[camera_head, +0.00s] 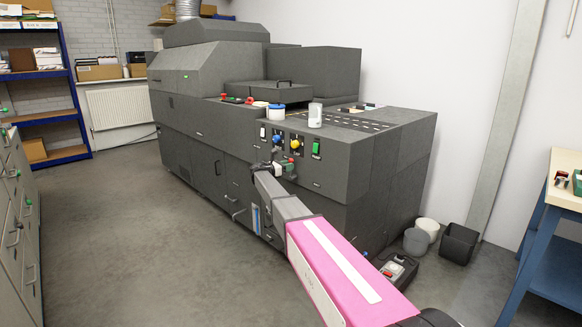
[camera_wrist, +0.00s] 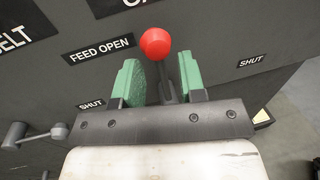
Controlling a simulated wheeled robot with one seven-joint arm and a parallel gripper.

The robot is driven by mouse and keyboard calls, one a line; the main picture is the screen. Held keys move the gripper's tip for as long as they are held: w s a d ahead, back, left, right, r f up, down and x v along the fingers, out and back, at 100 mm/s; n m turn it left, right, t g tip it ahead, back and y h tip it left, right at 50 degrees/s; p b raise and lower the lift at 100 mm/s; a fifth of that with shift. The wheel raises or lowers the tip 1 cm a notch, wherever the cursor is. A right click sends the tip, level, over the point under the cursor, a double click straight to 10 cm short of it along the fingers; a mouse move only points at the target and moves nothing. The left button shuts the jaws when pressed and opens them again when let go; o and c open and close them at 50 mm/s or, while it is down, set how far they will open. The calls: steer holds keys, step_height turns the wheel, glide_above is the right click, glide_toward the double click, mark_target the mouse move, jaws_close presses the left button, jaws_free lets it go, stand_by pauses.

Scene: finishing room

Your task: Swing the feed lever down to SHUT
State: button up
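The feed lever (camera_wrist: 155,43) has a red ball knob on a dark shaft and shows in the wrist view beside a "FEED OPEN" label (camera_wrist: 100,47). A "SHUT" label (camera_wrist: 91,104) lies lower left, partly hidden by my gripper. My gripper (camera_wrist: 159,66) is open, with one green finger on each side of the lever's shaft. Gaps show between shaft and fingers, and the knob appears beyond the fingertips. In the head view my gripper (camera_head: 283,160) is at the front panel of the dark grey machine (camera_head: 340,170); the lever is too small to make out surely there.
A grey lever (camera_wrist: 38,133) sticks out at lower left in the wrist view, near my gripper. Blue and yellow knobs (camera_head: 295,142) and a green switch (camera_head: 316,147) sit on the panel. Bins (camera_head: 459,243) and a workbench (camera_head: 565,190) stand right. The floor at left is clear.

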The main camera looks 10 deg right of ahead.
steer(key=shift+x, duration=1.1)
jaws_close()
